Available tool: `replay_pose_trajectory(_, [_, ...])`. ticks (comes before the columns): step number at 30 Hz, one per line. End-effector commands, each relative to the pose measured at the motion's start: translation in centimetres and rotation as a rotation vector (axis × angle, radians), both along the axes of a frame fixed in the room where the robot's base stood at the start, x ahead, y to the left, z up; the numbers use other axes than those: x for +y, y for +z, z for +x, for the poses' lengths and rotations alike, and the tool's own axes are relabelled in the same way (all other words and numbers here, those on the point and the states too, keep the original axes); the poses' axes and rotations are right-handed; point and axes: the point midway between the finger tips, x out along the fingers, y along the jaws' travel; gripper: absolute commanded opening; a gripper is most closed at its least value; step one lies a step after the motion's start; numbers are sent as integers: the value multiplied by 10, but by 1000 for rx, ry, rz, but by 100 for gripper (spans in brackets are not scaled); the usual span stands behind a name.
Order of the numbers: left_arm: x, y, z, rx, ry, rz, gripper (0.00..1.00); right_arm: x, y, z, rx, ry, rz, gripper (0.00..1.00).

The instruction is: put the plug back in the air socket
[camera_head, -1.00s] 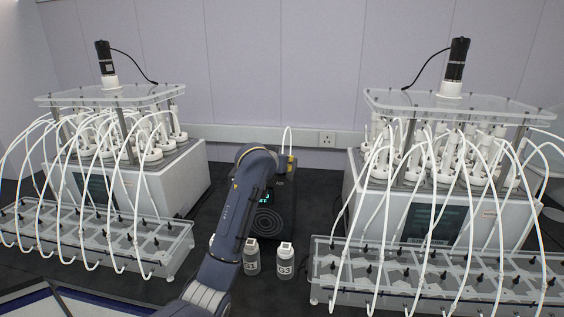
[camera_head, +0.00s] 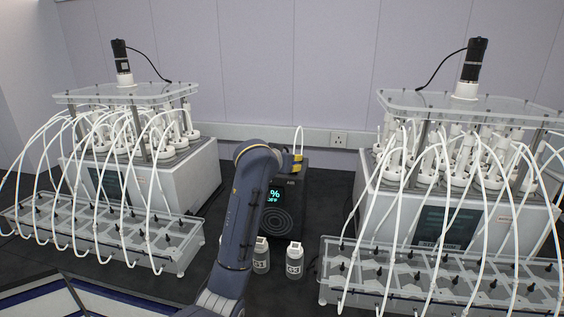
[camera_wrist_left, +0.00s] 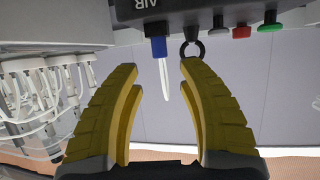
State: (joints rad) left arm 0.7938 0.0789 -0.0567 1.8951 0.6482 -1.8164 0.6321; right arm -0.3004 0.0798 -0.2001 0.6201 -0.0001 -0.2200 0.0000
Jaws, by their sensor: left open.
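The black device (camera_head: 285,223) with a lit display stands at the back centre, partly hidden by my left arm. My left gripper (camera_head: 298,161) is at its top rear edge. In the left wrist view the device edge (camera_wrist_left: 215,14) with upside-down "AIR" lettering is at the top. A blue fitting (camera_wrist_left: 158,47) with a white tube (camera_wrist_left: 165,80) touches that edge near the lettering. A black ring-shaped piece (camera_wrist_left: 192,50) hangs beside it. My left gripper (camera_wrist_left: 159,68) is open, its yellow fingers on either side of the tube. I cannot tell which piece is the plug. My right gripper is out of view.
Grey, red (camera_wrist_left: 242,32) and green (camera_wrist_left: 270,27) pieces line the same edge. Two small bottles (camera_head: 294,262) stand in front of the device. Reactor units (camera_head: 140,178) with tube racks (camera_head: 105,235) flank it on both sides. A wall outlet (camera_head: 339,139) is behind.

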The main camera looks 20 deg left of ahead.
Motion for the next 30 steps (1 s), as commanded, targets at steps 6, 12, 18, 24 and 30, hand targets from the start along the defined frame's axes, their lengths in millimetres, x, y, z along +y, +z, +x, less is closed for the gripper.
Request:
replay_pose_trajectory(6, [1, 12, -31, -1, 0, 0, 40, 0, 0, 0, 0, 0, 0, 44])
replay_pose_trajectory(12, [2, 18, -45, 0, 1, -1, 40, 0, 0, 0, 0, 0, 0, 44])
replay_pose_trajectory(18, [2, 20, -50, 1, 1, 0, 40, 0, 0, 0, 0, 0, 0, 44])
replay_pose_trajectory(24, [2, 20, -50, 1, 1, 1, 40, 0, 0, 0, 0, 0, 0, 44])
replay_pose_trajectory(30, [2, 21, -50, -1, 1, 3, 40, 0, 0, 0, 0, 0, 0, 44])
